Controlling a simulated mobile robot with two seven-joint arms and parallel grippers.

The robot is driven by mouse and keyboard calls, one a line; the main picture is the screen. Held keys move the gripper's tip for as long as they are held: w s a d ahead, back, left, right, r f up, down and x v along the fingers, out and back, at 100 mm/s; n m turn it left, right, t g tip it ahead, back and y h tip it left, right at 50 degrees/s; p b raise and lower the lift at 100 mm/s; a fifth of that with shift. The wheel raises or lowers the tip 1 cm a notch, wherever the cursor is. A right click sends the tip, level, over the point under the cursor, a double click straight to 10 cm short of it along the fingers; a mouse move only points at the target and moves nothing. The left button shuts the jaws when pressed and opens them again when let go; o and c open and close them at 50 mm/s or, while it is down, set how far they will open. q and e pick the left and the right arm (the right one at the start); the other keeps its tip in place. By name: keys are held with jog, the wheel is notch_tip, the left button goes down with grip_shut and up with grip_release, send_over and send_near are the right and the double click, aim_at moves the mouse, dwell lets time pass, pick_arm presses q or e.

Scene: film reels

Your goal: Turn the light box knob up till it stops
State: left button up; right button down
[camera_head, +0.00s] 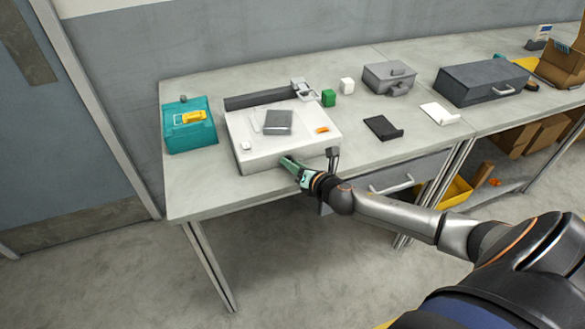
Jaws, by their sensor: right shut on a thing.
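The light box (262,157) is a white, low, flat box near the front edge of the left table. My right gripper (287,162) reaches in from the right and is at the box's front side. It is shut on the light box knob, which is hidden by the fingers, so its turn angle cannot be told. My left gripper is not in view.
On the box lie a grey block (278,122) and a small orange piece (322,129). A teal case (190,138) stands to its left. Green (328,97) and white (347,86) blocks stand behind right. A drawer (390,178) hangs below the tabletop.

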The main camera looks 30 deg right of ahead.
jog(key=m+y+b, duration=0.1)
jog(key=m+b, duration=0.1)
jog(key=f+m+t+y+b, duration=0.1)
jog(key=m+b, duration=0.1)
jog(key=b, duration=0.1)
jog(key=shift+d+m+t, duration=0.2)
jog(key=shift+m+t, duration=0.1)
jog(key=shift+m, duration=0.1)
jog(key=shift+r+m+t+y+b, duration=0.1)
jog(key=shift+m+t+y+b, duration=0.25)
jog(key=shift+m+b, duration=0.6)
jog(key=shift+m+t+b, duration=0.25)
jog(key=shift+b, duration=0.05)
jog(key=shift+r, duration=0.1)
jog(key=c, duration=0.6)
grip_release()
jog(key=shift+s, duration=0.1)
jog(key=shift+f, duration=0.25)
